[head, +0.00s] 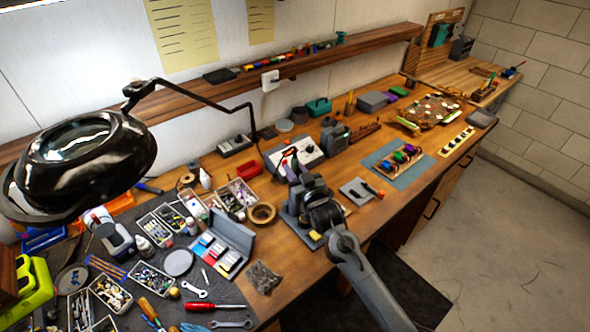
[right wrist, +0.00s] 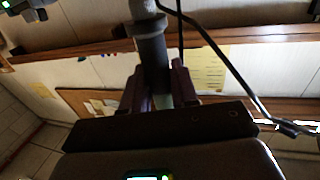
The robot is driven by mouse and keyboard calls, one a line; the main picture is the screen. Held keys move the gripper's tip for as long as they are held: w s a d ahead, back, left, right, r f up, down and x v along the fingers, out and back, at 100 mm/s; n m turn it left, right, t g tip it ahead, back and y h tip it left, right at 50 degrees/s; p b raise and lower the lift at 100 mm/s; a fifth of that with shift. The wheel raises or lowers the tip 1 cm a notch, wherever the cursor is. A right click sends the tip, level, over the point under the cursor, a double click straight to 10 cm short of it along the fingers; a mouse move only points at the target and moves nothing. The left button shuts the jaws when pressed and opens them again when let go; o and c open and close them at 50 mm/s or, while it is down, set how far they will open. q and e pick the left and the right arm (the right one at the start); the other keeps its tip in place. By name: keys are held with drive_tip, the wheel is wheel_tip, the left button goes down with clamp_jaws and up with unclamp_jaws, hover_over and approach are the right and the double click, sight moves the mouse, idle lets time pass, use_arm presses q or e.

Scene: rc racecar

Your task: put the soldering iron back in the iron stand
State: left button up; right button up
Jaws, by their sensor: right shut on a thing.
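My right gripper (head: 284,166) is above the workbench, in front of a grey soldering station (head: 308,158). In the right wrist view its two fingers (right wrist: 159,82) are closed around a dark cylindrical handle, which I take for the soldering iron (right wrist: 151,58). A dark cord runs near the handle's upper end. The iron's tip is not visible. In the head view the iron is too small to make out clearly against the gripper. A grey base with a yellow pad (head: 315,236), probably the iron stand, lies partly hidden under my right arm. My left gripper is not in view.
A black magnifier lamp (head: 85,160) overhangs the left side. A roll of tape (head: 262,213), parts trays and an open grey case (head: 225,240) lie left of the arm. A blue mat (head: 385,175) with parts lies to the right. A wooden shelf runs behind.

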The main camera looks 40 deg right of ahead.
drive_tip(key=shift+f+b, duration=0.7)
drive_tip(key=shift+f, duration=0.65)
drive_tip(key=shift+f+b, duration=0.5)
drive_tip(key=shift+f, duration=0.55)
drive_tip(key=o, duration=1.4)
drive_tip(key=shift+o, duration=0.2)
